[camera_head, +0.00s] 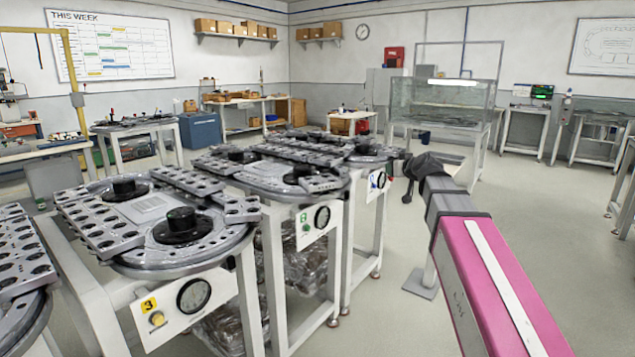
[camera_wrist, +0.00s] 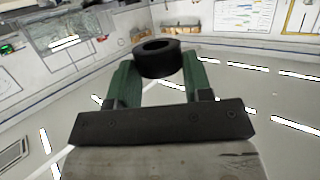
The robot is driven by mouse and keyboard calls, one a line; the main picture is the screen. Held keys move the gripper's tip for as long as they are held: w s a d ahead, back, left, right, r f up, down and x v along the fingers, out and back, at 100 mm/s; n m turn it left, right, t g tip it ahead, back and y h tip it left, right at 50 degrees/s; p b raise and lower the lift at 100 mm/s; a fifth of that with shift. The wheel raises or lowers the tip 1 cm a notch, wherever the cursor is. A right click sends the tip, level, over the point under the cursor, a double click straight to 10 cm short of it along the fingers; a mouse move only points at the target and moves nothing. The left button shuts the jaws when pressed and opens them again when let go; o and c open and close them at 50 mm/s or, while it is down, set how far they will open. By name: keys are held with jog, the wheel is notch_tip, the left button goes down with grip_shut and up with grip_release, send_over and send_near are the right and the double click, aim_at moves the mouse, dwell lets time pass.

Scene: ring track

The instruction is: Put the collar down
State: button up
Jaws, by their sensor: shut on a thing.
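The collar (camera_wrist: 157,58) is a short black ring with a round hole. It sits between the two green fingers of my gripper (camera_wrist: 157,72) in the wrist view, one finger on each side of it. The gripper is shut on the collar, and the wrist view shows walls and ceiling lights beyond it. In the head view my gripper (camera_head: 408,180) is a small dark shape at the end of my arm, to the right of the round tables. The collar cannot be clearly made out there.
A round-topped station marked 3 (camera_head: 148,305) stands at front left, with black hubs (camera_head: 182,222) and grey perforated blocks (camera_head: 105,236) on top. More such stations (camera_head: 290,180) line up behind it. A glass tank (camera_head: 440,102) stands at the back. The floor at right (camera_head: 560,230) is clear.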

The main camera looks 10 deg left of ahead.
jog(key=s+a+r+n+g+y, duration=0.3)
jog(key=s+a+r+n+g, duration=0.15)
jog(key=a, duration=0.55)
jog(key=s+a+r+n+g+y, duration=0.35)
jog(key=s+a, duration=0.25)
jog(key=a, duration=0.4)
send_over(324, 180)
jog(key=shift+n, duration=0.3)
jog(key=f, duration=0.7)
jog(key=shift+s+f, duration=0.15)
jog(key=shift+s, duration=0.05)
jog(key=shift+f, duration=2.05)
jog(key=o, duration=1)
jog(key=shift+f, duration=0.1)
